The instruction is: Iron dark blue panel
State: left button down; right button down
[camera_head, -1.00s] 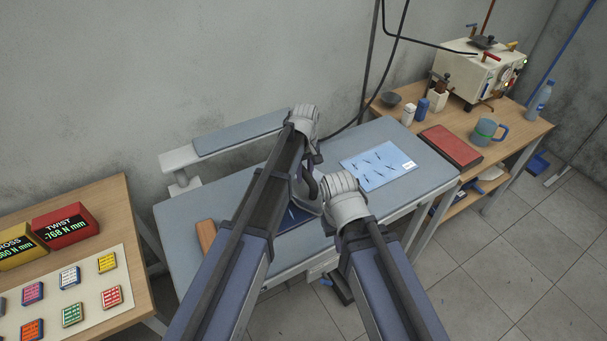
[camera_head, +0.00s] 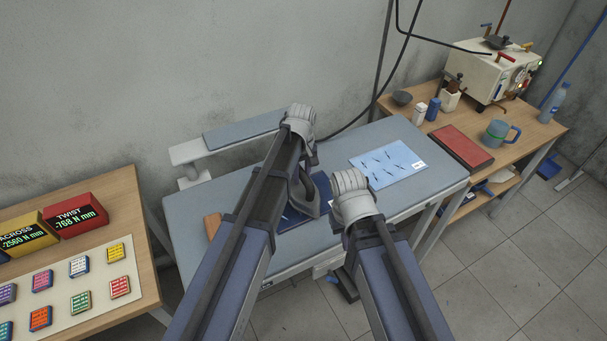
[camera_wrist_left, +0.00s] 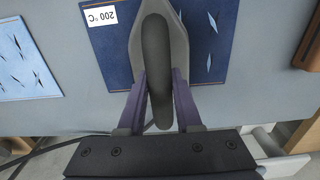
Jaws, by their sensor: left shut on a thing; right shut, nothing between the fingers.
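The dark blue panel (camera_head: 321,187) lies on the grey ironing table, partly hidden by my left arm and the iron. In the left wrist view the dark blue panel (camera_wrist_left: 205,20) shows several pale crease marks and a white "200 °C" label. My left gripper (camera_wrist_left: 158,85) is shut on the dark handle of the grey iron (camera_wrist_left: 178,35), which is over the panel; I cannot tell whether its sole touches the cloth. The iron (camera_head: 308,200) also shows in the head view. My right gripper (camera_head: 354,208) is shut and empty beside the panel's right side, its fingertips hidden.
A light blue panel (camera_head: 388,163) with several creases lies right on the table (camera_head: 430,175). A brown block (camera_head: 212,225) is at the left. A sleeve board (camera_head: 240,131) stands behind. The right bench holds a red book (camera_head: 462,147), a mug (camera_head: 497,133) and a steam unit (camera_head: 497,75).

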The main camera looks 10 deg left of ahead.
pick_arm(q)
jog(key=shift+s+a+f, duration=0.1)
jog(key=shift+s+a, duration=0.5)
jog(key=shift+a, duration=0.15)
jog(key=shift+s+a, duration=0.55)
jog(key=shift+a, duration=0.2)
jog(key=shift+s+a, duration=0.1)
jog(key=shift+a, duration=0.05)
jog(key=shift+s+a, duration=0.15)
jog(key=shift+a, duration=0.05)
jog(key=shift+s+a, duration=0.4)
jog(key=shift+a, duration=0.25)
jog(key=shift+s+a, duration=0.35)
jog(key=shift+a, duration=0.3)
jog(key=shift+s+a, duration=0.1)
jog(key=shift+s+a+r, duration=0.1)
jog(key=shift+s+a, duration=0.35)
jog(key=shift+a, duration=0.25)
jog(key=shift+s+a+r, duration=0.1)
jog(key=shift+s+a, duration=0.3)
jog(key=shift+a, duration=0.3)
jog(key=shift+w, duration=0.15)
jog(key=shift+w+a+f, duration=0.1)
jog(key=shift+w+a, duration=0.05)
